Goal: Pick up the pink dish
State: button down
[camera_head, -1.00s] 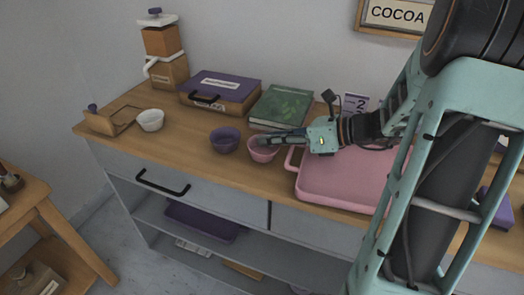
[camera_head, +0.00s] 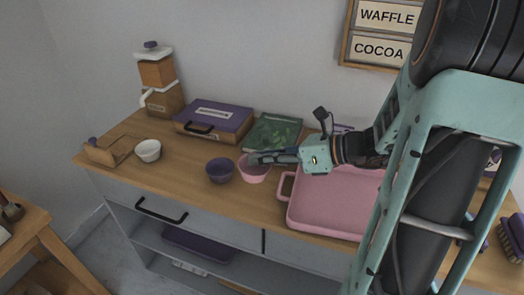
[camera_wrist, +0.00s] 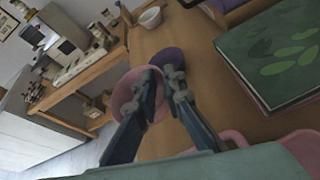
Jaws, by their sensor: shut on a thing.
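The pink dish (camera_head: 254,174) is a small round bowl over the wooden counter top, between the purple bowl and the pink tray. My gripper (camera_head: 254,158) reaches in from the right and is shut on the dish's rim. The dish appears slightly raised off the counter; the gap beneath it is hard to see. In the wrist view the pink dish (camera_wrist: 126,94) lies by the left finger, with my fingers (camera_wrist: 161,74) close together at its rim. Part of its inside is hidden by the finger.
The purple bowl (camera_head: 220,171) stands close left of the dish. The pink tray (camera_head: 325,212), with a handle, is to the right, partly behind my arm. A green book (camera_head: 274,132) and purple-topped case (camera_head: 214,117) lie behind. A white bowl (camera_head: 148,151) stands further left.

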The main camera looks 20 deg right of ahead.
aim_at(261, 172)
jog(key=r, duration=0.1)
jog(key=s+r+p, duration=0.1)
jog(key=r+p, duration=0.1)
jog(key=shift+s+a, duration=0.3)
jog(key=shift+s, duration=0.1)
jog(key=s+a+r+p, duration=0.3)
jog(key=s, duration=0.5)
jog(key=shift+s+a+r, duration=0.15)
jog(key=shift+r, duration=0.1)
